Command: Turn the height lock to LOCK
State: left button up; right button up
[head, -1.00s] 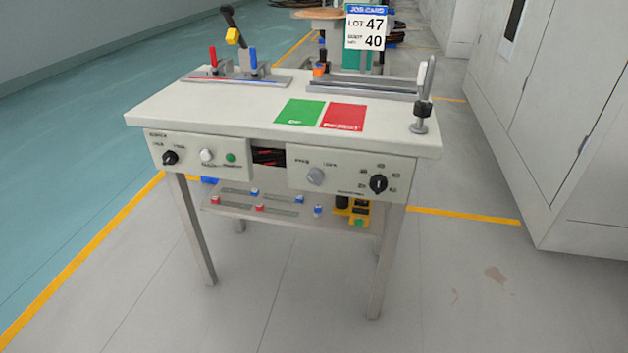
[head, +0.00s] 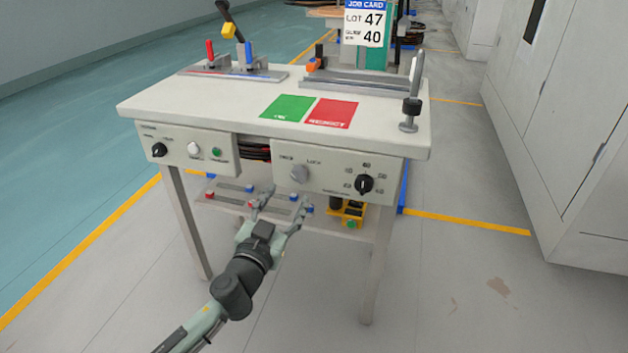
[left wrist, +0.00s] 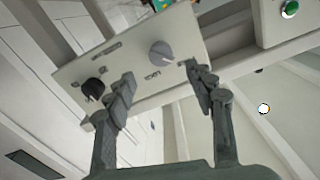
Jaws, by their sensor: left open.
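The height lock is a grey knob (head: 300,173) on the right front panel of the workbench, below the words FREE and LOCK. I cannot make out which word it points to. In the left wrist view the grey knob (left wrist: 161,54) shows beyond my open fingers, roughly between their tips. My left gripper (head: 282,203) is open and empty, in front of the bench and a little below the knob, apart from it. In the left wrist view the gripper (left wrist: 160,75) has one finger at each side. My right gripper is not in view.
A black dial (head: 365,184) with numbers sits right of the grey knob. The left panel has a black knob (head: 159,150), a white button (head: 194,148) and a green button (head: 217,153). A lower shelf (head: 232,203) holds small parts. Grey cabinets (head: 560,120) stand at right.

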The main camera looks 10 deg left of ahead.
aim_at(297, 178)
pick_arm(q)
jog(key=w+p, duration=0.1)
jog(key=w, duration=0.6)
jog(key=shift+r, duration=0.1)
jog(key=shift+w, duration=0.25)
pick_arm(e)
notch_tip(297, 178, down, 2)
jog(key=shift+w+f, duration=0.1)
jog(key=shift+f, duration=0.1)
pick_arm(q)
jog(key=shift+c, duration=0.6)
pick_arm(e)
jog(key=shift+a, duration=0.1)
pick_arm(q)
jog(key=c, duration=1)
jog(key=shift+c, duration=0.2)
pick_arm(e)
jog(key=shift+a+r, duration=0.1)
